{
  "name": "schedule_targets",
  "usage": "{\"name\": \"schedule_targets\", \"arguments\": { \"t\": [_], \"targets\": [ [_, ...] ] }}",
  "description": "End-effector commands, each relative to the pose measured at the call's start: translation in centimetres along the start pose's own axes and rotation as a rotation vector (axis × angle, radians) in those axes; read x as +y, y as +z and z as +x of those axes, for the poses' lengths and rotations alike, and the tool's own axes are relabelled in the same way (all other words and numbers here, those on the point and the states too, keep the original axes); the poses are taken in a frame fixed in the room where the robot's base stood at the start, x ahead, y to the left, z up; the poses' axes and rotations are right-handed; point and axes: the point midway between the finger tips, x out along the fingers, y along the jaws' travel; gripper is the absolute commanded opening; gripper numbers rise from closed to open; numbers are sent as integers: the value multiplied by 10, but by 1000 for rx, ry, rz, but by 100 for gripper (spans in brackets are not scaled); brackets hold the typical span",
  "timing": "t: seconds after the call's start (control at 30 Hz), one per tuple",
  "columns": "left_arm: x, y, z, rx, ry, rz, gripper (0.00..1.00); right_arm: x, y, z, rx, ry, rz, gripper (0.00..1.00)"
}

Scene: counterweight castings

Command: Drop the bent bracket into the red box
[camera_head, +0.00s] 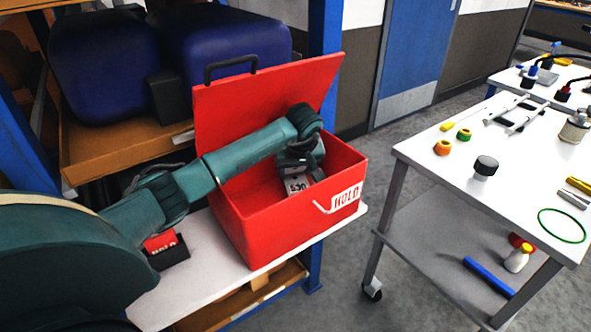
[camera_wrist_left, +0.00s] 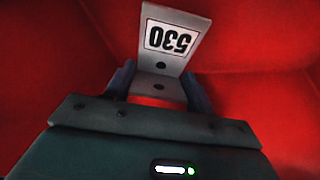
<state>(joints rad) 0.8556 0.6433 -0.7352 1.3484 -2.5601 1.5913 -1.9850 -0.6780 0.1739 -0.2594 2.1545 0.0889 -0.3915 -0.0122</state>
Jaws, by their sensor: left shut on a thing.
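The red box (camera_head: 262,232) stands with its lid raised on a white shelf board and bears a HOLD label. My left arm reaches over its side, and my left gripper (camera_head: 297,177) is down in its opening. The left gripper is shut on the bent bracket (camera_head: 298,186), a grey angled plate with a 530 label. In the left wrist view the bracket (camera_wrist_left: 176,38) sits between the fingers (camera_wrist_left: 158,88), with red walls around it. Whether the bracket touches the box floor cannot be told. My right gripper is not in view.
A dark holder with a red HOLD card (camera_head: 163,243) is beside the box, near my left arm. Blue bins (camera_head: 215,45) fill the shelf behind. A white cart (camera_head: 480,200) with several small parts stands to the right, across open floor.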

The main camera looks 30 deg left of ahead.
Motion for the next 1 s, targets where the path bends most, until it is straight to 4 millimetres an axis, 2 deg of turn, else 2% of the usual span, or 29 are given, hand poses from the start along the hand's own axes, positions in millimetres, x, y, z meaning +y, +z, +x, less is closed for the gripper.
{"name": "schedule_targets", "arguments": {
  "t": [0.5,0.53,0.77,1.0],
  "targets": [
    [0,4,10,2,1,-2,23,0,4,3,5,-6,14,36],
    [0,4,11,0,0,-1,56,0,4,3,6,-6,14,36],
    [0,5,11,0,0,-1,75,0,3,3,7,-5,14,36],
    [0,4,10,0,0,-1,76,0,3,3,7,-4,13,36]
  ]
}}
